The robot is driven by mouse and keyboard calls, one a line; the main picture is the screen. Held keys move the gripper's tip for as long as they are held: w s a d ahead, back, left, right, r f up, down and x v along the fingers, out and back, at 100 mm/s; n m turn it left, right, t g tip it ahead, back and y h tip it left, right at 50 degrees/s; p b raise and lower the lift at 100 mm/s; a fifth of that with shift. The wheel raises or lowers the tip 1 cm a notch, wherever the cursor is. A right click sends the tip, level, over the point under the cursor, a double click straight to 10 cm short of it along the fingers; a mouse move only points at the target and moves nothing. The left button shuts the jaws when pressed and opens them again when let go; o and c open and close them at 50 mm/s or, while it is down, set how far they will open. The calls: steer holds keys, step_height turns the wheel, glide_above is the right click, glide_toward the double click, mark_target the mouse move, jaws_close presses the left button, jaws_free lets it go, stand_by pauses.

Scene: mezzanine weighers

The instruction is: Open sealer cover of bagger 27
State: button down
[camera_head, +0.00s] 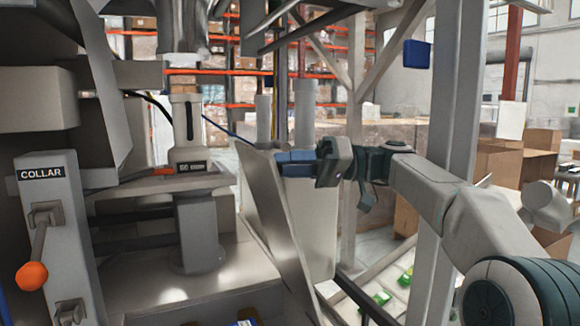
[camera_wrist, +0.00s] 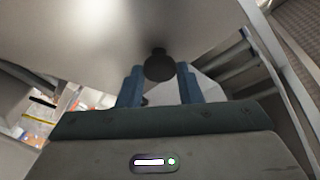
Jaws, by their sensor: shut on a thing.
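The sealer cover (camera_head: 270,220) is a flat, light metal panel, standing tilted at the right side of the machine. It also fills the upper part of the wrist view (camera_wrist: 95,35). A round black knob (camera_wrist: 160,66) sticks out from it between my two blue fingers. My gripper (camera_head: 288,162) is at the cover's upper edge, shut on this knob; it also shows in the wrist view (camera_wrist: 159,82). The head view hides the knob behind the fingers. No number 27 is readable on the machine.
A grey post labelled COLLAR (camera_head: 60,225) with an orange ball lever (camera_head: 32,276) stands at left. A sealer column (camera_head: 197,230) rises from the metal deck. An upright frame post (camera_head: 455,130) stands close beside my arm. Green-marked packs (camera_head: 382,298) lie below, at right.

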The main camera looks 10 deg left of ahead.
steer(key=c, duration=1)
jaws_free()
steer(key=shift+c, duration=0.2)
